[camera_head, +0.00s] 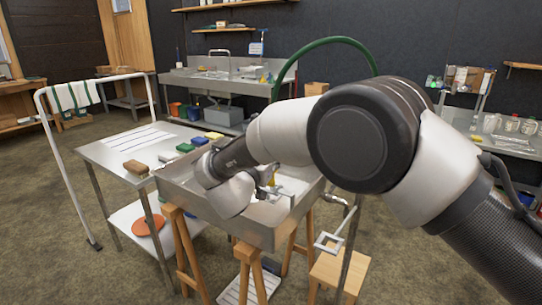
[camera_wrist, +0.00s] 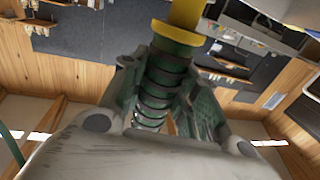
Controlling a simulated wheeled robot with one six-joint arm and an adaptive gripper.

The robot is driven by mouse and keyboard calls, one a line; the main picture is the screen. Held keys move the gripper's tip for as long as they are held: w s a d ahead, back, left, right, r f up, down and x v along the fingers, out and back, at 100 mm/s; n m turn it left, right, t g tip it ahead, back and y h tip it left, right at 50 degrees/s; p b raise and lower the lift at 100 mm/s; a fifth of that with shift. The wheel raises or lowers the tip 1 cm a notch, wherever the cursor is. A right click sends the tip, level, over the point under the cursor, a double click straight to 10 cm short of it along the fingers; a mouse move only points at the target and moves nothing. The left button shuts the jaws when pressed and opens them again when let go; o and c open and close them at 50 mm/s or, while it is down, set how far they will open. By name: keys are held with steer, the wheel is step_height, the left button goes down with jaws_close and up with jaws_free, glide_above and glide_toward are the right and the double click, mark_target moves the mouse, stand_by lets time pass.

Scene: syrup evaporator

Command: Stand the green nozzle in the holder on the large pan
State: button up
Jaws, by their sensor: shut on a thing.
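The green nozzle (camera_wrist: 157,82) shows in the wrist view as a ribbed green body with a yellow collar. My gripper (camera_wrist: 163,98) is shut on its ribbed part, with a finger on each side. In the head view my gripper (camera_head: 268,188) is over the large pan (camera_head: 236,228), a shallow steel pan on wooden trestles. A bit of yellow shows by the fingers there; my wrist hides most of the nozzle. A square metal frame (camera_head: 328,242) sticks out near the pan's right side; I cannot tell whether it is the holder.
A steel table (camera_head: 110,152) with coloured blocks and a brown block (camera_head: 136,168) stands left of the pan. A green hose (camera_head: 322,42) arches behind my arm. A white rail (camera_head: 50,130) stands at left. A wooden stool (camera_head: 338,272) stands at the lower right.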

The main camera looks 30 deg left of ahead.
steer(key=shift+f, duration=1.35)
stand_by(0.6)
steer(key=shift+f, duration=0.3)
steer(key=shift+f, duration=0.7)
stand_by(0.5)
steer(key=o, duration=1.2)
steer(key=shift+c, duration=0.2)
steer(key=s, duration=1.2)
steer(key=shift+d, duration=0.45)
